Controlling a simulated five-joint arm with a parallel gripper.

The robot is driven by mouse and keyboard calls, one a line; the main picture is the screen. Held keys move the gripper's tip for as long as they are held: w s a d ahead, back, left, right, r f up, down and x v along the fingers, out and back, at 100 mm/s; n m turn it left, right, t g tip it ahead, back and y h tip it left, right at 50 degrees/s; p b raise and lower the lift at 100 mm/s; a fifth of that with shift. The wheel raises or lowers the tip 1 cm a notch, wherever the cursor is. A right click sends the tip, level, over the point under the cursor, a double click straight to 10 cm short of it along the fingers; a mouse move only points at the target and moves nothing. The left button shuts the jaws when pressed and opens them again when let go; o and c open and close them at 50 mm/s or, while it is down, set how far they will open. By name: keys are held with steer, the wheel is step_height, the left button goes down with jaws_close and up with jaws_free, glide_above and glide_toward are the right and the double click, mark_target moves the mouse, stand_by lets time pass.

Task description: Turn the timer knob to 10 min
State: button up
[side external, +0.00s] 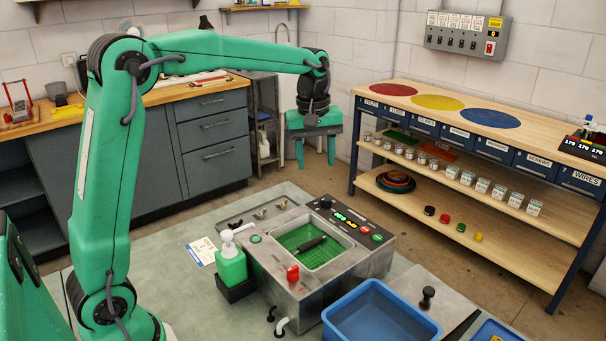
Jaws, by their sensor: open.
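The metal wash unit (283,272) stands on the mat-covered bench. A dark control panel (352,219) runs along its back right edge. A small black knob (325,203) sits at the panel's far left end and looks like the timer knob; its pointer and any minute marks are too small to read. My gripper (311,122) hangs from the raised arm, above and behind the panel in the picture, clear of the knob.
A green soap bottle (231,266) stands at the unit's left. A red knob (293,273) is on its front. A blue bin (381,316) stands in front right. A green-lined basin (313,246) holds a dark bar. Open air surrounds my gripper.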

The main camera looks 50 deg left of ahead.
mark_target(327, 198)
steer(key=w+f+n, duration=0.1)
steer(key=w+f, duration=0.1)
steer(key=w+a+f+n+g, duration=0.1)
steer(key=w+f, duration=0.1)
steer(key=w+a+f+n, duration=0.1)
steer(key=w+f, duration=0.1)
steer(key=shift+w+a+n+g, duration=0.2)
steer(key=shift+w+n+g, duration=0.1)
steer(key=shift+w+n, duration=0.1)
steer(key=shift+s, duration=0.1)
steer(key=shift+s+f, duration=0.2)
steer(key=shift+f, duration=3.7)
steer(key=c, duration=1)
